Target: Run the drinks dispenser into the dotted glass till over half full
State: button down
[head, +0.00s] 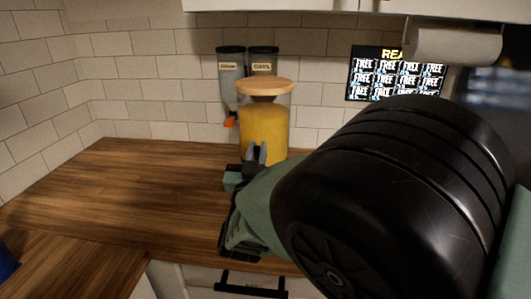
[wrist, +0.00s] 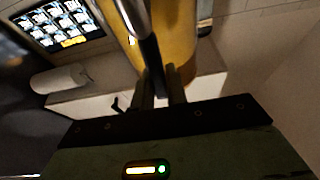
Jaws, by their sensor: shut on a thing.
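The drinks dispenser (head: 262,128) is a clear jar of yellow liquid with a round wooden lid. It stands at the back of the wooden counter. In the wrist view its yellow body (wrist: 178,35) fills the top middle, with a shiny metal and dark tap part (wrist: 136,18) in front. My gripper (head: 256,153) is at the jar's lower front. Its fingers, also in the wrist view (wrist: 160,85), are close together, shut on what looks like the tap; the exact contact is too dark to tell. I cannot make out the dotted glass in either view.
Two wall canisters (head: 231,72) hang behind the dispenser. A lit sign (head: 393,75) and a paper towel roll (head: 455,45) are at the right. The counter (head: 110,190) is clear at the left. A drawer handle (head: 250,289) sits below its front edge; a blue thing (head: 6,263) shows at far left.

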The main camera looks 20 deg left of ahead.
jog(key=c, duration=1.4)
grip_release()
jog(key=b+v, duration=0.5)
jog(key=v, duration=1.2)
jog(key=shift+s+b, duration=0.35)
jog(key=shift+b, duration=0.05)
jog(key=shift+a, duration=0.1)
